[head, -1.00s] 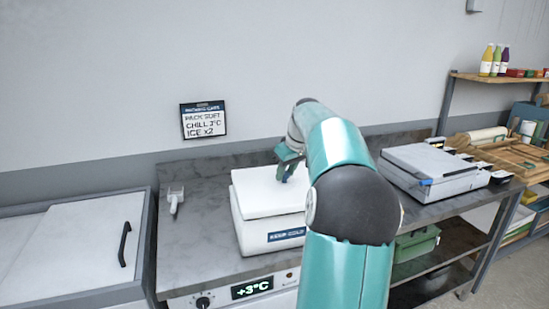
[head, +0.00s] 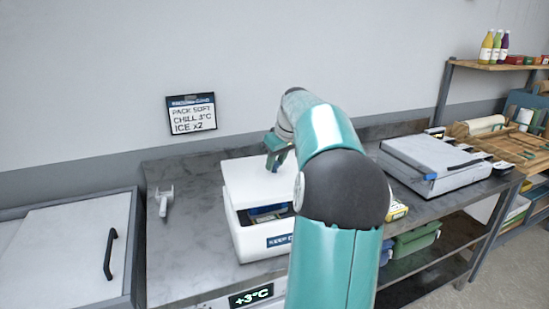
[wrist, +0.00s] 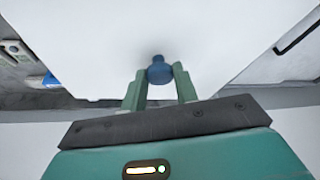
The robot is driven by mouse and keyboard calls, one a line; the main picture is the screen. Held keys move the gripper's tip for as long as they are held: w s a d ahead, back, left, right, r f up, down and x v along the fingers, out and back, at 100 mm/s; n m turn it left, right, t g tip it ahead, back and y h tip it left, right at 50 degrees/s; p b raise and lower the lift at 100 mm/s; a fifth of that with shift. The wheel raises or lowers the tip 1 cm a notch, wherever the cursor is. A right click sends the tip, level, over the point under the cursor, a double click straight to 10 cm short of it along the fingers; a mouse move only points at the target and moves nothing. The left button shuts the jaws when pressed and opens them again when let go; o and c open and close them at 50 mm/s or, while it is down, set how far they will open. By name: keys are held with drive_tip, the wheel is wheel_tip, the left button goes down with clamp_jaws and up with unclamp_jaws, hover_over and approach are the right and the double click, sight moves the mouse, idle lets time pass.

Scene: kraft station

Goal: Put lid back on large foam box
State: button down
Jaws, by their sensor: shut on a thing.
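The large foam box (head: 252,241) is white with a blue label on its front and stands on the steel counter. Its white lid (head: 248,184) is held above it, apart from the front rim, and a gap shows blue contents (head: 268,211) inside. My gripper (head: 276,160) is shut on the lid's knob. In the wrist view the blue knob (wrist: 159,71) sits between my green fingertips, with the lid (wrist: 100,35) filling most of the picture. My arm hides the box's right side, and the lid hides its back rim.
A grey scanner-like tool (head: 164,198) lies left of the box. A white lidded chest (head: 65,250) with a black handle stands further left. A grey flat-topped appliance (head: 432,165) stands to the right. A sign (head: 191,115) hangs behind. Bare counter (head: 190,240) lies left of the box.

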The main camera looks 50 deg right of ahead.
sight(276, 173)
drive_tip(key=shift+w+f, duration=0.1)
drive_tip(key=shift+f, duration=0.35)
drive_tip(key=shift+s+a+f, duration=0.15)
drive_tip(key=shift+s+f, duration=0.05)
drive_tip(key=shift+f, duration=2.25)
drive_tip(key=shift+w, duration=0.1)
drive_tip(key=shift+f, duration=0.15)
